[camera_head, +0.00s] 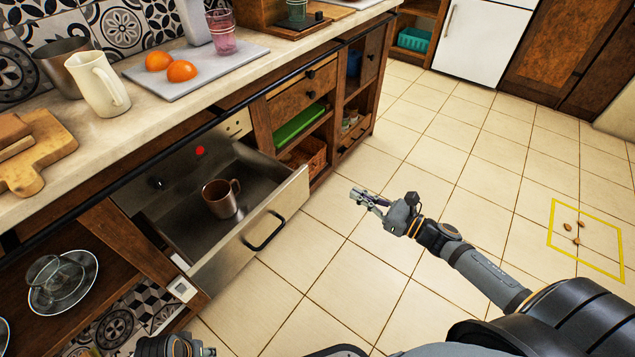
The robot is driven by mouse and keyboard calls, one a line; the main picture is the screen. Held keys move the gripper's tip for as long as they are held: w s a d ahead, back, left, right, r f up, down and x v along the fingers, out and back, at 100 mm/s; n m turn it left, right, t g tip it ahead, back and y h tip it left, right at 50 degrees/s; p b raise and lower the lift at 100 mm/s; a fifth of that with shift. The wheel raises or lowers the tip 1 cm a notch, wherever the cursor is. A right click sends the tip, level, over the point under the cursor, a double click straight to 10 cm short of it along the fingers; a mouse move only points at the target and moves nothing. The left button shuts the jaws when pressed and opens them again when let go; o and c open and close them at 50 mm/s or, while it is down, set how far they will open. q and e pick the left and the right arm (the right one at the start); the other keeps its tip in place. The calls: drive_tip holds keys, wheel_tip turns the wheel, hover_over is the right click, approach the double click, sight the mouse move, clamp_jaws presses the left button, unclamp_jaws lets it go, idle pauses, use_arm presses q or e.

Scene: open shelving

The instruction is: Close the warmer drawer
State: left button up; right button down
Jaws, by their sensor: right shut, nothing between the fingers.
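The warmer drawer (290,205) is pulled open from the counter front, with a steel front and a black bar handle (263,232). A brown metal mug (221,199) stands upright inside it. My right gripper (362,197) is shut and empty, over the floor to the right of the drawer front and apart from it. Part of my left gripper (178,346) shows at the bottom edge, below the drawer; its fingers are mostly cut off by the frame.
The counter above holds a white jug (97,84), a board with two oranges (181,71) and a pink glass (221,35). An open shelf with a glass cup on a plate (63,285) is left of the drawer. The tiled floor (400,280) in front is mostly clear.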

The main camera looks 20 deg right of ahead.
use_arm(q)
drive_tip(key=r, duration=0.2)
drive_tip(key=shift+s+d+r+b, duration=0.15)
drive_tip(key=shift+d+r+b, duration=0.1)
drive_tip(key=shift+r+b, duration=0.15)
use_arm(e)
drive_tip(key=x, duration=1.4)
drive_tip(key=shift+w, duration=0.2)
use_arm(q)
drive_tip(key=shift+w+d+f+t+h+b, duration=0.25)
drive_tip(key=shift+w+f+t+b, duration=0.4)
drive_tip(key=shift+b, duration=0.45)
drive_tip(key=shift+w+d+f+t+h+b, duration=0.15)
drive_tip(key=shift+w+f+t+h+b, duration=0.25)
drive_tip(key=shift+w+f+b, duration=0.5)
use_arm(e)
drive_tip(key=x, duration=1.7)
drive_tip(key=shift+w+a, duration=0.25)
drive_tip(key=shift+w, duration=0.05)
use_arm(q)
drive_tip(key=shift+s, duration=0.2)
